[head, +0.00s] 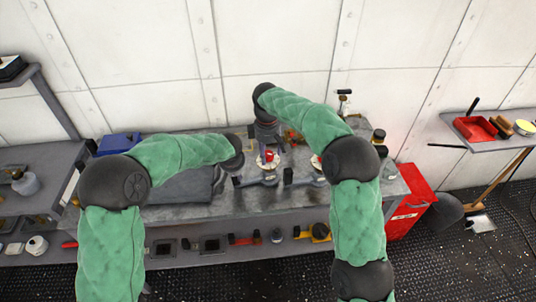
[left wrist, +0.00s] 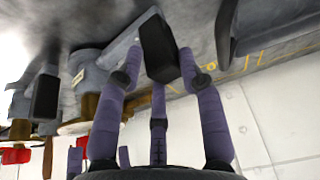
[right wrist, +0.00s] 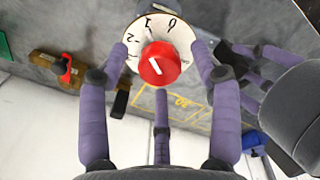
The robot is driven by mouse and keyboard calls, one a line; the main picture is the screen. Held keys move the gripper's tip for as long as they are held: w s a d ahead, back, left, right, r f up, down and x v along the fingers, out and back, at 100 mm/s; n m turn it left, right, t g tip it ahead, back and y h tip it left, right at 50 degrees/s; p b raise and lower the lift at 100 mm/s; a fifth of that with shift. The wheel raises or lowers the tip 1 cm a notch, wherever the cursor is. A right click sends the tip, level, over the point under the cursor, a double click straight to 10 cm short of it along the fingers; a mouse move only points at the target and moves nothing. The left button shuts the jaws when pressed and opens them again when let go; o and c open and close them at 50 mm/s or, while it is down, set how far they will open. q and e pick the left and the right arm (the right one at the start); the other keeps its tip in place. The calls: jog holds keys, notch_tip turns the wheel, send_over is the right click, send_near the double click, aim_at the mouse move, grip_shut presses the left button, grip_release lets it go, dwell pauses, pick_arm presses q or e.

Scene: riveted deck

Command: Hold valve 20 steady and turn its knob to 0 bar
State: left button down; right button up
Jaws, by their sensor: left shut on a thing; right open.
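Valve 20 (head: 268,178) lies on the bench with a red knob (right wrist: 160,63) on a white dial (right wrist: 178,38). The dial shows 0, 1 and 2, and the knob's white line points to the upper left, not at 0. My right gripper (right wrist: 162,50) is open, its fingers spread around the dial with the knob between them. In the head view my right wrist hides part of it. My left gripper (left wrist: 160,55) is shut on the valve's black end block (left wrist: 158,48), at the valve's left side.
A second valve (head: 318,163) stands just right of valve 20. A yellow outline marked 20 (right wrist: 187,101) is on the bench. A blue box (head: 118,143) is at the back left, a red cabinet (head: 410,200) at the right. Tools lie on the shelf below.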

aim_at(267, 155)
jog(key=shift+f, duration=0.8)
jog(key=shift+c, duration=0.3)
jog(key=c, duration=1.1)
jog(key=o, duration=1.2)
jog(key=shift+c, duration=0.2)
notch_tip(267, 155, up, 12)
jog(key=shift+s+a, duration=0.15)
jog(key=shift+s, duration=0.1)
